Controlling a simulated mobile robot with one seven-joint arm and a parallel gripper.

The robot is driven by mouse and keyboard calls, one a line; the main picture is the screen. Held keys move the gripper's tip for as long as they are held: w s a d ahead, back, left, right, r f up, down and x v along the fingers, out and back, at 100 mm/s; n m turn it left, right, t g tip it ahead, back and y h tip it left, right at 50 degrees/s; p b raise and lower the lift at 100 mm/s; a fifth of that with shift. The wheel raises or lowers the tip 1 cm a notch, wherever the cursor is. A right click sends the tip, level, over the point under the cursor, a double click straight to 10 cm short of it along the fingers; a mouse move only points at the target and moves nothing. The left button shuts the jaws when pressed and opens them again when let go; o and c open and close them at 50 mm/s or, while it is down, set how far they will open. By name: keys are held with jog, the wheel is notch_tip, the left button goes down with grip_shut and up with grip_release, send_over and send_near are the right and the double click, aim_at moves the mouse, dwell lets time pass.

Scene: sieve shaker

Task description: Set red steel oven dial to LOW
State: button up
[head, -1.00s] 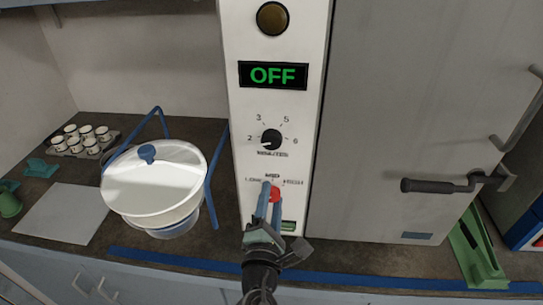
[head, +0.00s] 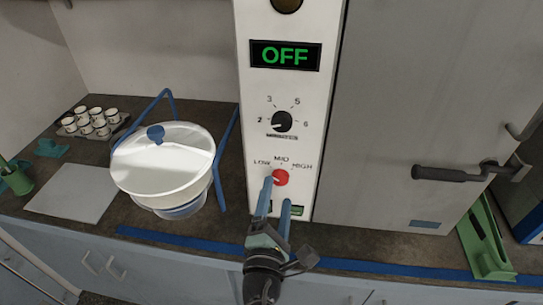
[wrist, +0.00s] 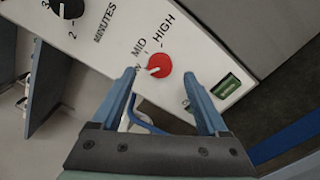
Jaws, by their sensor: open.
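The red dial (head: 281,178) is on the white panel (head: 252,140), below the labels LOW, MID and HIGH. Its white pointer mark points left, towards LOW. In the wrist view the red dial (wrist: 158,65) also has its mark turned towards the partly hidden LOW label. My gripper (head: 277,191) is open and empty, just in front of and below the dial. In the wrist view its blue fingers (wrist: 158,79) are spread apart, with the dial beyond and between them. I see no contact with the dial.
The black minutes dial (head: 283,122) and a display reading OFF (head: 286,55) are above. A green switch (wrist: 227,85) is near the panel's lower end. A white sieve bowl (head: 160,165) with a blue frame stands left. The grey door's dark handle (head: 450,174) juts out right.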

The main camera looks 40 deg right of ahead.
jog(key=b+v, duration=0.1)
jog(key=v, duration=0.7)
jog(key=shift+s+a, duration=0.2)
jog(key=shift+a, duration=0.05)
jog(key=w+a+r+m+t+y+p, duration=0.1)
jog(key=w+a+r+m+t, duration=0.2)
jog(key=r, duration=0.6)
jog(key=w+a+r+m+t+y+p, duration=0.1)
jog(key=w+a+r+m+t+y, duration=0.2)
jog(key=r, duration=0.7)
jog(key=w+a+r+m+t+p, duration=0.1)
jog(key=w+a+r+m, duration=0.3)
jog(key=r, duration=0.5)
jog(key=s+a+r+m+t+y+p, duration=0.1)
jog(key=s+a+r+t+y, duration=0.1)
jog(key=r, duration=0.6)
jog(key=s+a+r+m+t+y+p, duration=0.1)
jog(key=s+a+r+m+t+y, duration=0.1)
jog(key=r, duration=0.6)
jog(key=s+a+r+m+t+y, duration=0.1)
jog(key=s+a+r+t+y, duration=0.2)
jog(key=a+r, duration=0.4)
notch_tip(320, 180, up, 2)
jog(key=t+y, duration=0.1)
jog(key=y, duration=0.1)
jog(key=shift+s+t+y+p, duration=0.3)
jog(key=shift+s+p, duration=0.05)
jog(key=shift+p, duration=0.05)
jog(key=shift+c, duration=0.4)
